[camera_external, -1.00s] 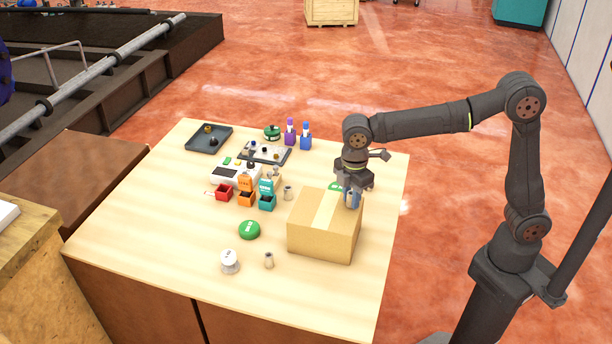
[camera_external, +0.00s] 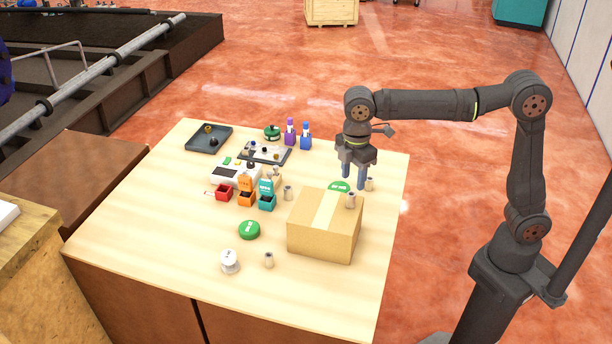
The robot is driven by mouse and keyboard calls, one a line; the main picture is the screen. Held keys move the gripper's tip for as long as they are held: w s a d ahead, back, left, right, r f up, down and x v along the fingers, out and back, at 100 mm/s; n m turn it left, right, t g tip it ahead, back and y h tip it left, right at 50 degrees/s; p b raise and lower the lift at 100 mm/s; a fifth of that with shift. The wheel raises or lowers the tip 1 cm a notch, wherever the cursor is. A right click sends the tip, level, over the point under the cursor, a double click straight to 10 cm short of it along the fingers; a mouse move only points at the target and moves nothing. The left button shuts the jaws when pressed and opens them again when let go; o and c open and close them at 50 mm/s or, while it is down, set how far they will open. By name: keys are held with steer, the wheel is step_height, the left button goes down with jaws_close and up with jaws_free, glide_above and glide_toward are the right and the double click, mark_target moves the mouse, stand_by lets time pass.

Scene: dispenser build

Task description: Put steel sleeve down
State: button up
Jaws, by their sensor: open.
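The pictures do not show which of these the task means.
A green round part (camera_external: 339,186) is partly hidden behind the box. Another green part (camera_external: 249,230) and a white spool (camera_external: 230,261) are on the table (camera_external: 165,230). The front right table is clear.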

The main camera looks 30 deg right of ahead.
mark_target(351, 193)
steer(key=shift+r, duration=2.3)
steer(key=shift+f, duration=0.1)
step_height(351, 193, down, 12)
steer(key=shift+r, duration=1.85)
steer(key=shift+f, duration=0.1)
